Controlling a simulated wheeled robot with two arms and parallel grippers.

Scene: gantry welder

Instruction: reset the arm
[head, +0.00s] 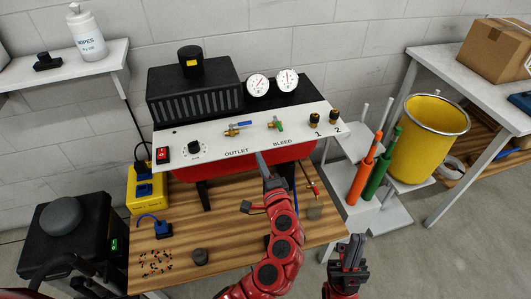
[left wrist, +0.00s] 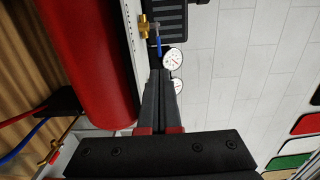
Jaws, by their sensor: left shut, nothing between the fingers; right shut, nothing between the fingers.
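My left arm, red, reaches up over the wooden bench. Its gripper (head: 262,163) is at the lower front edge of the white panel (head: 215,143), below and between the OUTLET and BLEED labels. In the left wrist view the left gripper's dark fingers (left wrist: 160,85) are together with nothing between them. They point toward a brass valve with a blue lever (left wrist: 158,43) and a gauge (left wrist: 172,60); I cannot tell whether they touch the panel. My right gripper (head: 350,253) is shut and empty, low at the right of the bench.
A red tank (head: 235,163) sits under the panel, with a black compressor housing (head: 195,92) behind. Orange (head: 346,198) and green cylinders and a yellow bin (head: 424,140) stand right.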

